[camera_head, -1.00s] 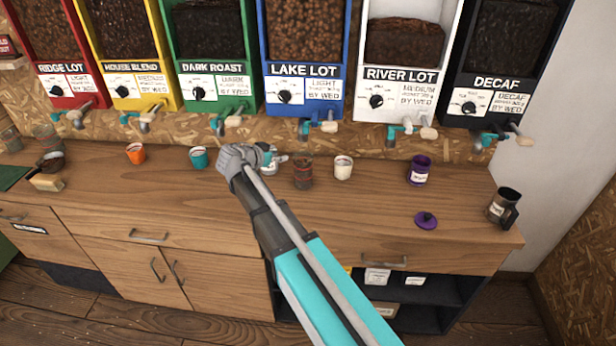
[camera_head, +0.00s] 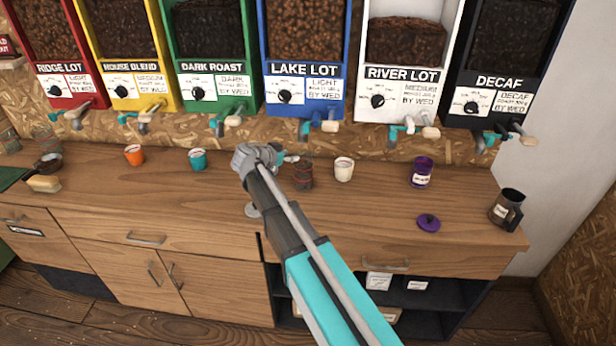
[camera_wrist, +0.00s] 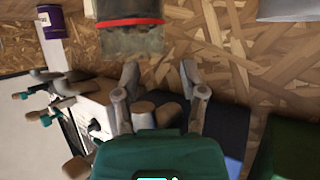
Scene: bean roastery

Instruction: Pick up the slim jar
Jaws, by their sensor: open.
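A narrow clear glass jar with a red band (camera_head: 303,177) stands upright on the counter, right of my gripper in the head view; I take it as the slim jar. In the wrist view the jar (camera_wrist: 131,38) is at the top, partly cut off by the frame edge. My gripper (camera_wrist: 159,70) is open, its two fingers apart, and the jar is beyond the tips and towards one side, not between them. In the head view my wrist mostly hides the gripper (camera_head: 288,158).
A white cup (camera_head: 344,170) stands close right of the jar. A purple tin (camera_head: 421,172), its purple lid (camera_head: 428,223) and a dark mug (camera_head: 507,207) are further right. Teal (camera_head: 198,160) and orange (camera_head: 134,155) cups are left. Dispenser taps (camera_head: 318,122) overhang the back.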

